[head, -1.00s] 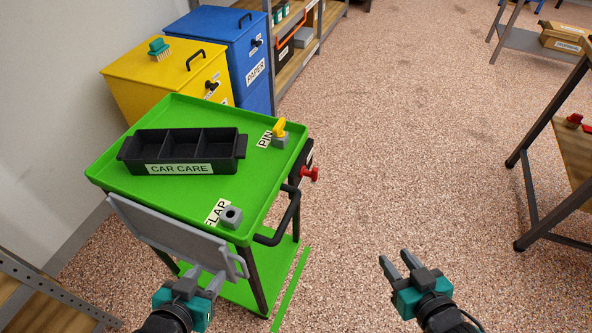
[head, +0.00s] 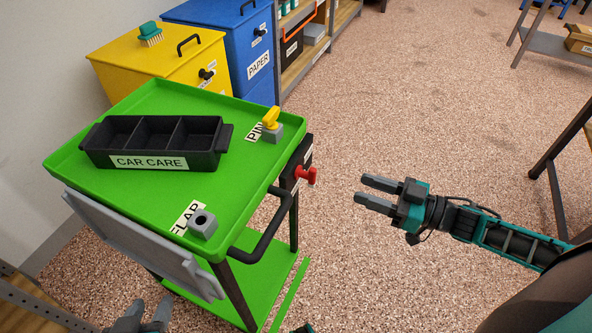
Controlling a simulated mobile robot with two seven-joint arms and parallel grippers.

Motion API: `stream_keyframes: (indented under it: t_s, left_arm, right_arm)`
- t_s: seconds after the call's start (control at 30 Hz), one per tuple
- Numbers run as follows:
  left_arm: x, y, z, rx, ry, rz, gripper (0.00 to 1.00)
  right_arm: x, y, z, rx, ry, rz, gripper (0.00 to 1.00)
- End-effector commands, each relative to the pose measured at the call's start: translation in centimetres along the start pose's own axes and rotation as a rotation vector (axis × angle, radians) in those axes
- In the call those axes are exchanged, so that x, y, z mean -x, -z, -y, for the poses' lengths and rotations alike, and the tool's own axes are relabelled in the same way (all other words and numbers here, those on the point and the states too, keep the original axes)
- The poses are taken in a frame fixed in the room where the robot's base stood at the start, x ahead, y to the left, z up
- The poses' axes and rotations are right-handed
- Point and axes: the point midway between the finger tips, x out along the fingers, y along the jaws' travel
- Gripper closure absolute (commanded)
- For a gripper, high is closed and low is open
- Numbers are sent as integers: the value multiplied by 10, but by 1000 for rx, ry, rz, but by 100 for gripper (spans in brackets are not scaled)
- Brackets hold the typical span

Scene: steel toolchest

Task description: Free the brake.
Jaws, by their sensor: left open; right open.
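A green cart (head: 150,192) stands at the left in the head view. A red knob (head: 307,175) sticks out of a dark box (head: 294,165) on its right side, below the tray rim; I cannot read a label there. A yellow-handled pin (head: 271,118) stands in a grey block beside the PIN label. My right gripper (head: 366,191) is open and empty, pointing left, to the right of the red knob and apart from it. My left gripper (head: 153,309) is open at the bottom edge, below the grey flap (head: 140,245), partly cut off by the frame.
A black CAR CARE caddy (head: 157,142) sits on the cart's tray. A black handle (head: 268,228) juts from the cart's front right. A grey socket block (head: 202,224) is near the FLAP label. Yellow (head: 150,75) and blue (head: 235,45) bins stand behind. Floor right of the cart is clear.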

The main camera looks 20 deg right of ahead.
Motion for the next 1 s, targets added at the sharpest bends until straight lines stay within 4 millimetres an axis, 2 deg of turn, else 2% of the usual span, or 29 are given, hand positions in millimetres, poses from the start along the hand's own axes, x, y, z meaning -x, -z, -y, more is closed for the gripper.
stream_keyframes:
  t_s: [0.17, 0.5, 0.7, 0.83, 1.0]
  left_arm:
    - [-2, 0, 1, -3, 0, -6, 56]
    - [-10, -14, 2, -5, 0, -2, 56]
    - [-12, -22, 2, -3, 0, 5, 56]
    - [-13, -24, 1, -3, -1, 8, 56]
    - [-13, -23, 0, 2, -1, 7, 56]
  right_arm:
    - [-13, 0, -1, -1, 5, -5, 57]
    - [-81, 0, 0, 2, 5, -7, 57]
    - [-113, 0, 0, -1, 4, -4, 57]
    - [-124, 0, 0, 0, 4, -3, 57]
    - [-129, 0, 0, -2, 3, -1, 57]
